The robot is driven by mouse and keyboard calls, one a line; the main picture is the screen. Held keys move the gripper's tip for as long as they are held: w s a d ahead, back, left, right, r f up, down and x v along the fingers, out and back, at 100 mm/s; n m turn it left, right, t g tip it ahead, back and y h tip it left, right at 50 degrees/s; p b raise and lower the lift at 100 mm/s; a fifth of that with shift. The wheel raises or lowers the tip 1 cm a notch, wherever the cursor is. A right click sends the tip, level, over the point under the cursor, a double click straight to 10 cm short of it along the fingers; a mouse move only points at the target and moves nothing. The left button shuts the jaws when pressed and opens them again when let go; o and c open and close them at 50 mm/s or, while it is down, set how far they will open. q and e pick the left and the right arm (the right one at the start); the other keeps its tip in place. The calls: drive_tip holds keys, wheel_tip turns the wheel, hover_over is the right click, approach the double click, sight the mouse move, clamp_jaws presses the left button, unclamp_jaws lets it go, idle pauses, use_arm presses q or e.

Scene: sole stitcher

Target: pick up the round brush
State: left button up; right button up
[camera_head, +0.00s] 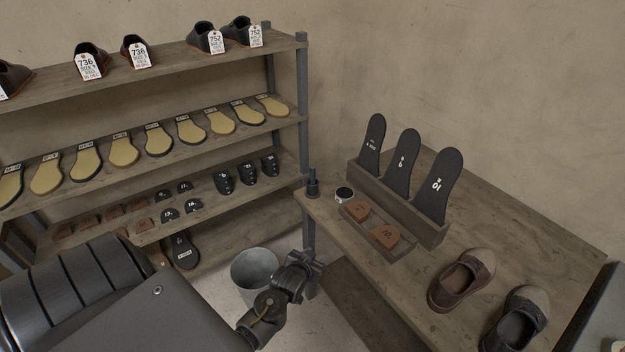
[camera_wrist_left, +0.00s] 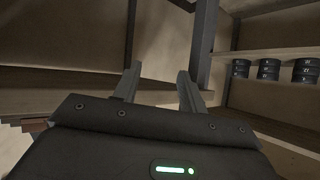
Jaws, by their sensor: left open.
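A small dark upright object with a wide base and narrower top (camera_head: 313,183) stands at the back left corner of the wooden table (camera_head: 540,245); it looks like the round brush, though it is small in the picture. My left gripper (camera_head: 311,268) is in front of the table's left edge, lower in the picture than that object and apart from it. In the left wrist view my left gripper (camera_wrist_left: 158,75) has its two fingers spread with nothing between them. The brush cannot be made out in that view. My right gripper is not in view.
A round tin (camera_head: 344,193) stands right of the dark object. A tray of brown heel pieces (camera_head: 380,227), a rack of black soles (camera_head: 403,165) and brown shoes (camera_head: 462,280) share the table. A metal bucket (camera_head: 254,272) is on the floor. Shelves (camera_head: 240,140) with soles line the left.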

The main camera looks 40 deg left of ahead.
use_arm(q)
drive_tip(key=w+a+r+n+t+y, duration=0.1)
drive_tip(key=w+a+r, duration=0.2)
drive_tip(key=r, duration=0.3)
drive_tip(key=w+a+r+n+t+y, duration=0.1)
drive_tip(key=w+a+r+t+y, duration=0.15)
drive_tip(key=r, duration=0.45)
drive_tip(key=n+y, duration=0.2)
approach(312, 171)
drive_tip(key=shift+t, duration=0.45)
drive_tip(key=shift+f+p+x, duration=0.2)
drive_tip(key=shift+p+x, duration=0.2)
drive_tip(key=shift+x, duration=1.1)
drive_tip(key=shift+f+p+x, duration=0.2)
drive_tip(key=shift+p+x, duration=0.15)
drive_tip(key=shift+x, duration=1.1)
drive_tip(key=shift+w+a+r, duration=0.1)
drive_tip(key=shift+w+r, duration=0.1)
drive_tip(key=shift+w, duration=0.05)
drive_tip(key=p+x, duration=0.1)
drive_tip(key=x, duration=0.2)
drive_tip(key=shift+w+a+f, duration=0.1)
drive_tip(key=shift+a+f, duration=0.1)
drive_tip(key=shift+a, duration=0.05)
drive_tip(key=shift+w+a, duration=0.25)
drive_tip(key=shift+w, duration=0.3)
clamp_jaws()
